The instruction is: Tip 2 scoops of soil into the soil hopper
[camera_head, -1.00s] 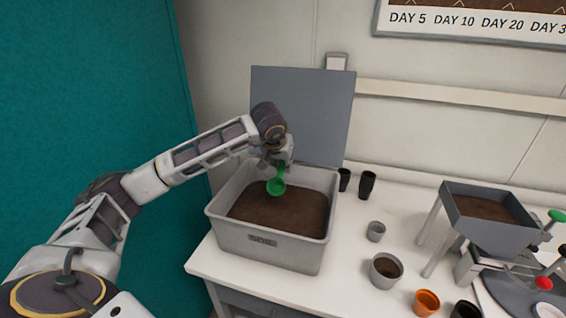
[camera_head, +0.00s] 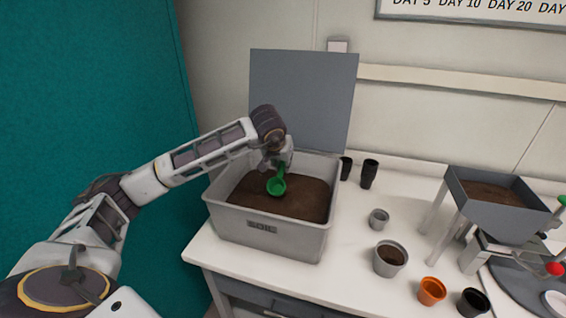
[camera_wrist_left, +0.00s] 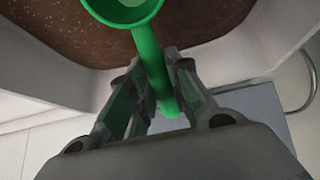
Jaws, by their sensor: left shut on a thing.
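A green scoop (camera_head: 276,186) hangs over the brown soil inside the grey soil bin (camera_head: 268,242). My left gripper (camera_head: 280,162) is shut on the scoop's handle; the left wrist view shows the green handle (camera_wrist_left: 150,62) between the fingers (camera_wrist_left: 160,92). In that view the scoop's bowl (camera_wrist_left: 122,10) is cut off at the top edge, and I see no soil in the part that shows. The soil hopper (camera_head: 497,208) is a grey open box on legs at the right, with brown soil in it. My right gripper is not in view.
The bin's grey lid (camera_head: 303,100) stands up behind it. Between bin and hopper stand black cups (camera_head: 369,174), a small grey pot (camera_head: 379,219) and a grey pot with soil (camera_head: 390,259). An orange pot (camera_head: 432,291) and a black pot (camera_head: 473,302) stand nearer the front.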

